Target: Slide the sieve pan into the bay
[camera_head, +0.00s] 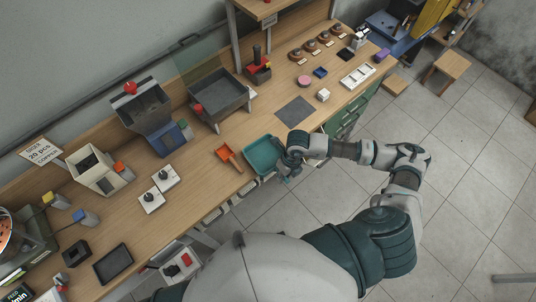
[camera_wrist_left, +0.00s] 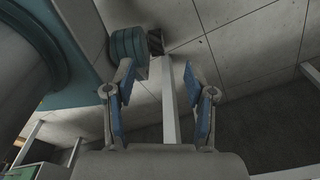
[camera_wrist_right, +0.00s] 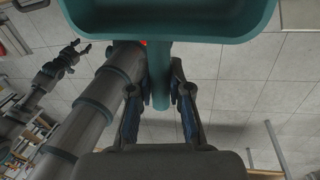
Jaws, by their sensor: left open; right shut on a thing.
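The sieve pan is a teal, rounded rectangular tray (camera_head: 262,157) at the front edge of the bench in the head view. It fills the top of the right wrist view (camera_wrist_right: 170,20), with its teal handle (camera_wrist_right: 160,95) pointing towards me. My right gripper (camera_head: 290,162) is shut on that handle; its fingers also show in the right wrist view (camera_wrist_right: 160,85). My left gripper (camera_wrist_left: 160,70) is open and empty, away from the bench, over the floor. It is out of the head view. I cannot tell for sure which opening is the bay.
A dark grey open box (camera_head: 220,98) under a clear panel stands behind the pan. An orange scoop (camera_head: 228,155) lies just left of the pan. A dark flat mat (camera_head: 295,111) lies to its right. A hopper machine (camera_head: 145,105) stands further left.

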